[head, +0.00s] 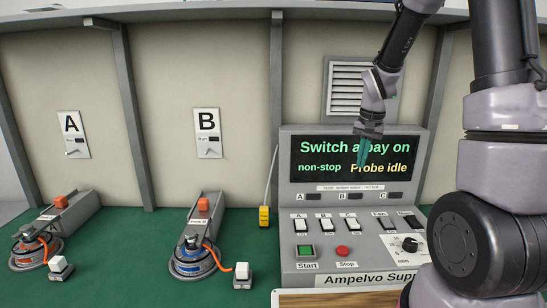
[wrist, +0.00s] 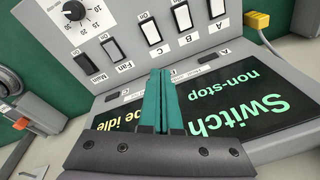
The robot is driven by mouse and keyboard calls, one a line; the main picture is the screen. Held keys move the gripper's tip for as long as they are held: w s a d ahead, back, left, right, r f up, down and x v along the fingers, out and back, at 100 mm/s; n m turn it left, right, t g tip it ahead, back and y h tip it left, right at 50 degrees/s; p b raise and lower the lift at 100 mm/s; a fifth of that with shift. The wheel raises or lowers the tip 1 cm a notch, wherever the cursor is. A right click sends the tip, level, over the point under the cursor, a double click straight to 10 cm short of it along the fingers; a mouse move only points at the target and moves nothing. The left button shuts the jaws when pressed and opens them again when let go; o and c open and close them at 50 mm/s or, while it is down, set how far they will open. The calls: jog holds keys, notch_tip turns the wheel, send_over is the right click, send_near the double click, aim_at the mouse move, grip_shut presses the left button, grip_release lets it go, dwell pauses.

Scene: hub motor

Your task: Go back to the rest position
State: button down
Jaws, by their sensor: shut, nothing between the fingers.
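My gripper (head: 363,152) has teal fingers and hangs from my arm in front of the screen (head: 310,157) of the grey control console. In the wrist view my gripper (wrist: 173,72) is shut, its fingers together with nothing between them. The fingers hide part of the screen text, which reads "Switch a bay on", "non-stop" and "Probe idle". The wrist view shows the screen (wrist: 240,110) upside down behind the fingers. I cannot tell how close the fingertips are to the console face.
Hub motors (head: 192,262) (head: 33,250) stand at bays B and A on the left. A yellow probe (head: 264,216) stands beside the console.

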jog(key=s+a+r+n+t+y, duration=0.1)
jog(key=s+r+t, duration=0.4)
jog(key=s+r, duration=1.6)
jog(key=shift+s+a+n+y, duration=0.25)
jog(key=shift+a+n+y, duration=0.05)
jog(key=shift+a, duration=0.5)
